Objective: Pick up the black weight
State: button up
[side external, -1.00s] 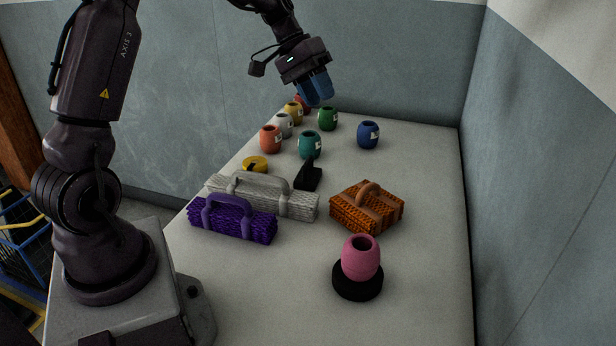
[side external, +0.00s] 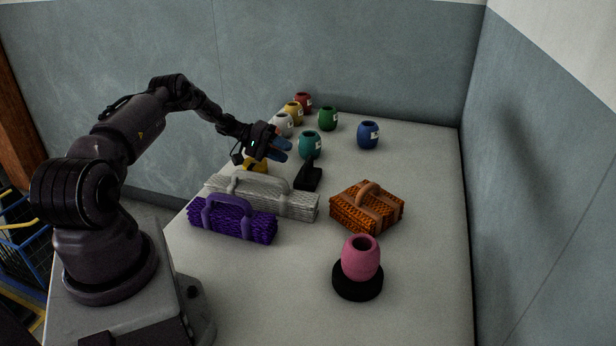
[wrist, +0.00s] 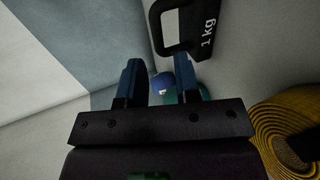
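The black weight (side external: 308,177) lies on the table just behind the right end of the grey net bundle, its handle end toward the back. In the wrist view the weight (wrist: 203,43), marked "1 kg", shows at the top, right of centre and beyond the fingertips, partly cut off by the frame. My gripper (side external: 284,149) is above the table, to the left of and behind the weight in the side view, and apart from it. In the wrist view my gripper (wrist: 158,63) has its two blue fingers spread with nothing held between them.
A yellow coil (wrist: 282,125) lies under my gripper. The teal float (side external: 310,144) is close behind the weight; the blue float (side external: 368,135) and several others stand farther back. The grey bundle (side external: 262,195), purple bundle (side external: 240,224), orange bundle (side external: 374,213) and pink float (side external: 361,258) are nearer.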

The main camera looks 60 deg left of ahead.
aim_at(313, 176)
jog(key=x, duration=0.9)
jog(key=shift+w+d, duration=0.15)
jog(key=shift+w, duration=0.05)
jog(key=shift+c, duration=0.2)
jog(key=shift+r, duration=0.1)
grip_shut()
jog(key=shift+s+f, duration=0.2)
jog(key=shift+f, duration=0.1)
dwell(0.5)
jog(key=shift+r, duration=0.15)
